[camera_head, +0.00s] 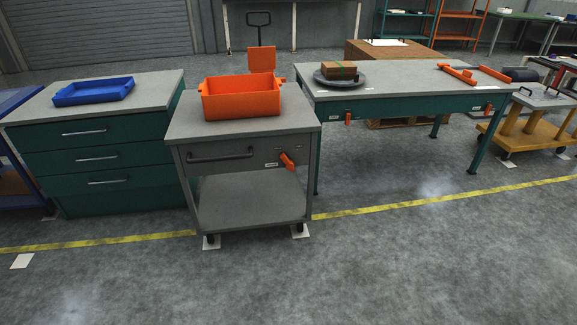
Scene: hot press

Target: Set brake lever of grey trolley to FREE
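The grey trolley (242,134) stands in the middle of the view, between the green drawer cabinet and the green workbench. Its orange brake lever (287,161) sits on the right of the front panel, tilted down to the right. Small labels show beside the lever, too small to read. A dark handle (220,155) runs across the left of the panel. An orange bin (241,97) stands on the trolley top. The trolley's front wheels rest at white floor plates. Neither of my grippers is in view.
The green cabinet (98,155) holds a blue tray (93,91). The workbench (400,78) stands close at the trolley's right, with another orange lever (348,118) on its front. A yellow trolley (530,131) stands far right. The floor (400,260) in front is clear, crossed by a yellow line.

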